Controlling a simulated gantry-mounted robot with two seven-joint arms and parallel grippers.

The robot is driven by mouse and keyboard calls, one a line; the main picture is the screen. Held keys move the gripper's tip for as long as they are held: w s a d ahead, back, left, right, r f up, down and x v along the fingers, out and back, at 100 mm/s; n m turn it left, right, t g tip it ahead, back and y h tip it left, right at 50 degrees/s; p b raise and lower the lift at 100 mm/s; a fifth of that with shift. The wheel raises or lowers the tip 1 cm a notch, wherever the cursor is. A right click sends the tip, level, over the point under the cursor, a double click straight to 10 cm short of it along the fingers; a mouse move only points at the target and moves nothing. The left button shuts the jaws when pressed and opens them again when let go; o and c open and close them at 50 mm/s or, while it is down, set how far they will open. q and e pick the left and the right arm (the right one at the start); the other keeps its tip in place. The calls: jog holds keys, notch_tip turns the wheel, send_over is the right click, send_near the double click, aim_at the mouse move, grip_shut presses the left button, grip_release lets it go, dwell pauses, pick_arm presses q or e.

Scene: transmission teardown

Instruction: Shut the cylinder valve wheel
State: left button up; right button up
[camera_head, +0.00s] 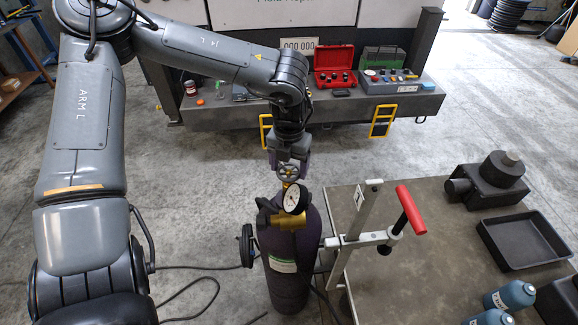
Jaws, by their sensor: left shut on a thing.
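A dark gas cylinder (286,262) stands upright on the floor in the middle of the view, with a pale label on its front. On top are a brass valve and regulator with a round white gauge (294,199). A small valve wheel (288,171) sits above the gauge. My left gripper (288,165) comes down from above and is shut on the wheel, with its purple fingers on either side. The gripper hides part of the wheel's far side. My right gripper is not in view.
A grey table (430,232) at right carries a clamp with a red handle (411,210), a black tray (515,243), a dark metal part (487,181) and blue bottles (509,297). A bench with a red toolbox (335,65) stands behind. Hoses lie on the floor left of the cylinder.

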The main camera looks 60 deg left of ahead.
pick_arm(q)
jog(key=m, duration=0.5)
jog(key=shift+m, duration=0.3)
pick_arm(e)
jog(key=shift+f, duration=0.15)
pick_arm(q)
jog(key=m, duration=1.2)
jog(key=shift+m, duration=0.3)
jog(key=m, duration=0.5)
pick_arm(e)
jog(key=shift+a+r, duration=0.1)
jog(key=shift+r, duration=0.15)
pick_arm(q)
jog(key=shift+d+m, duration=0.1)
jog(key=shift+m, duration=0.3)
jog(key=o, duration=1.1)
jog(key=shift+c, duration=0.2)
